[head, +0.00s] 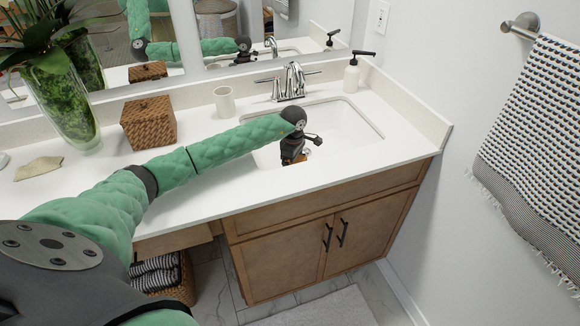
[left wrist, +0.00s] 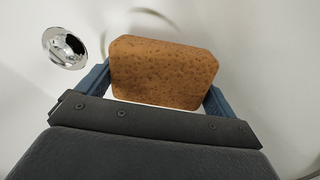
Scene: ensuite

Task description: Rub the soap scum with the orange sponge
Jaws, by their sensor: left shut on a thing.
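The orange sponge (left wrist: 162,72) is held between the fingers of my left gripper (left wrist: 158,90) in the left wrist view. In the head view my left gripper (head: 292,160) points down into the white sink basin (head: 345,128), and only a bit of the sponge shows beneath it. I cannot tell whether the sponge touches the basin. A faint brownish-grey curved mark (left wrist: 152,12) lies on the white surface beyond the sponge; I cannot tell for sure whether it is the soap scum. My right gripper is not in view.
A chrome drain (left wrist: 64,47) is left of the sponge. A chrome faucet (head: 291,82) stands behind the basin, with a soap dispenser (head: 352,74) to its right and a cup (head: 224,101) to its left. A woven box (head: 149,124) and glass vase (head: 64,105) stand further left.

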